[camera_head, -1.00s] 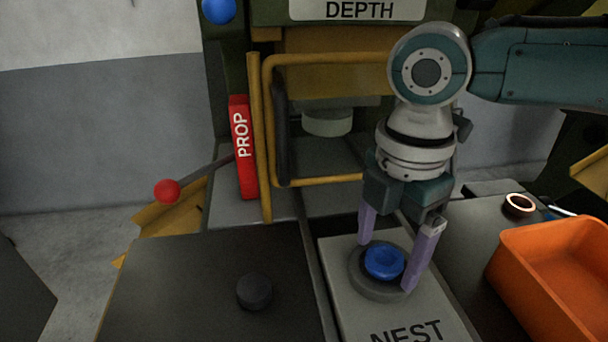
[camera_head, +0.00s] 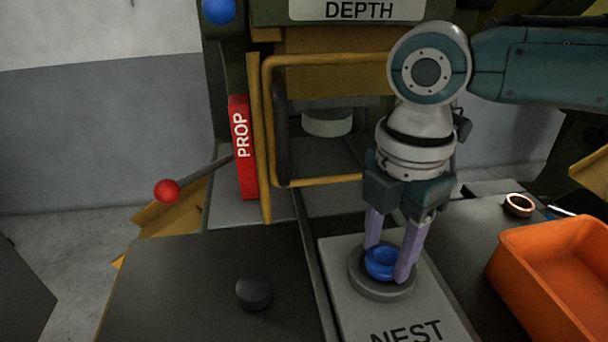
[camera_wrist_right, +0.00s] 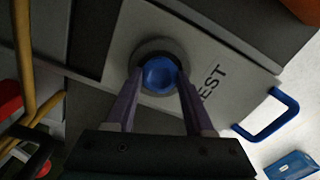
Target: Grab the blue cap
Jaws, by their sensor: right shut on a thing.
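The blue cap (camera_head: 380,262) sits in the round grey holder (camera_head: 383,286) on the plate marked NEST (camera_head: 345,308). My right gripper (camera_head: 388,262) points down over the holder, with its two purple fingers shut on the cap from either side. In the right wrist view the cap (camera_wrist_right: 159,74) lies between the fingertips of the gripper (camera_wrist_right: 157,80), inside the dark ring. The cap appears level and still within the holder. My left gripper is not in view.
An orange bin (camera_head: 545,270) stands at the right, with a copper ring (camera_head: 519,205) behind it. A black disc (camera_head: 254,292) lies on the dark surface at left. A yellow guard frame (camera_head: 330,183), a red PROP block (camera_head: 242,148) and a red-knobbed lever (camera_head: 167,191) stand behind.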

